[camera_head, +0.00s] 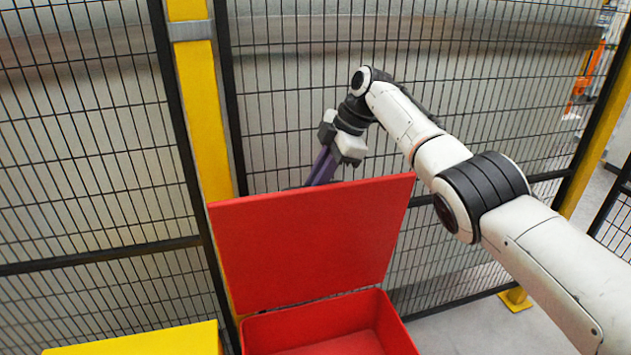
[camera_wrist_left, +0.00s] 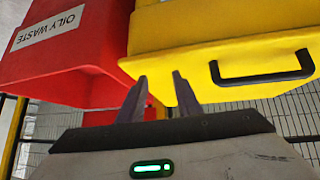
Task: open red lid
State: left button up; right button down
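The red lid (camera_head: 310,240) stands raised and nearly upright at the back of the red bin (camera_head: 398,322) in the head view. The bin's inside is open to view and looks empty. My right gripper (camera_head: 322,168) is behind the lid's top edge, fingers pointing down; their tips are partly hidden by the lid, so I cannot tell their gap or whether they touch it. In the left wrist view, my left gripper (camera_wrist_left: 160,82) has its fingers apart with nothing between them. The red bin (camera_wrist_left: 85,62) there carries an upside-down "OILY WASTE" label (camera_wrist_left: 48,27).
A yellow bin (camera_head: 140,343) stands left of the red one. In the left wrist view the yellow bin (camera_wrist_left: 230,45) has a black handle (camera_wrist_left: 262,77), close beyond my left fingers. A mesh fence (camera_head: 90,130) with a yellow post (camera_head: 203,110) runs close behind the bins.

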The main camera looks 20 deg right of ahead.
pick_arm(q)
jog(key=shift+f, duration=0.1)
pick_arm(e)
jog(key=shift+s+d+f, duration=0.1)
jog(key=shift+s+f, duration=0.05)
jog(key=shift+f, duration=0.55)
jog(key=c, duration=1.9)
grip_release()
jog(key=shift+c, duration=0.2)
jog(key=shift+o, duration=0.9)
jog(key=shift+w, duration=0.2)
jog(key=shift+r, duration=0.2)
pick_arm(q)
jog(key=shift+w+f+b, duration=0.25)
jog(key=shift+f+b, duration=0.1)
jog(key=shift+b, duration=0.05)
pick_arm(e)
jog(key=v, duration=1)
